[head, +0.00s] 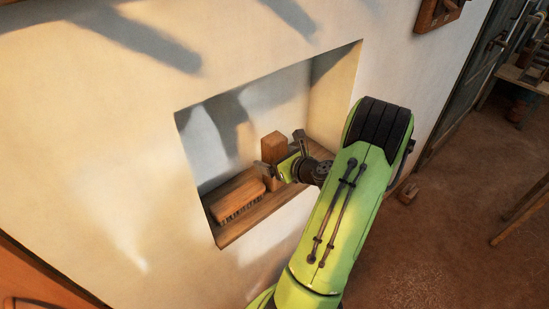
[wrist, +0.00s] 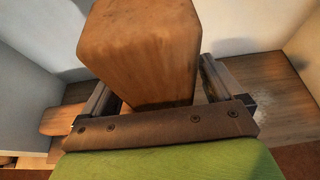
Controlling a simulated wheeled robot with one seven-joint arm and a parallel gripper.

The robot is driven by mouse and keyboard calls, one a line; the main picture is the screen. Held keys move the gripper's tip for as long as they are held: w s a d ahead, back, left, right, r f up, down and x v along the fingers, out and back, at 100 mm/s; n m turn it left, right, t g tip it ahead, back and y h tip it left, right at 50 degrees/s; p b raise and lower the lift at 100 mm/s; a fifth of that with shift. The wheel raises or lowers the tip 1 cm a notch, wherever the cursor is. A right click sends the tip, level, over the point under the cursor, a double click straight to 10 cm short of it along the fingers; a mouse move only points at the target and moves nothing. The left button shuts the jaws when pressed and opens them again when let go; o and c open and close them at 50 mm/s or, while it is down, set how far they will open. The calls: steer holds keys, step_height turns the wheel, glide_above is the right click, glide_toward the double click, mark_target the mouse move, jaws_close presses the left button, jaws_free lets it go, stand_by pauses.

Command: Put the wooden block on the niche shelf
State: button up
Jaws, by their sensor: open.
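The wooden block (head: 274,147) stands upright on the wooden niche shelf (head: 236,232), toward the back, in the head view. In the wrist view the block (wrist: 140,45) fills the upper middle, between the two fingers. My gripper (head: 278,158) is open at the niche, with one finger on each side of the block. In the wrist view the fingers (wrist: 160,88) show a gap at the right of the block; contact on the left is hard to tell. The block's base is hidden by my gripper.
A wooden brush (head: 238,198) with dark bristles lies on the shelf left of the block; its end shows in the wrist view (wrist: 64,121). The niche walls enclose the shelf at the back and sides. Shelf to the right of the block looks clear.

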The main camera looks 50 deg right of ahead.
steer(key=shift+s+r, duration=0.1)
steer(key=shift+r, duration=0.15)
steer(key=v, duration=1.1)
steer(key=shift+s, duration=0.4)
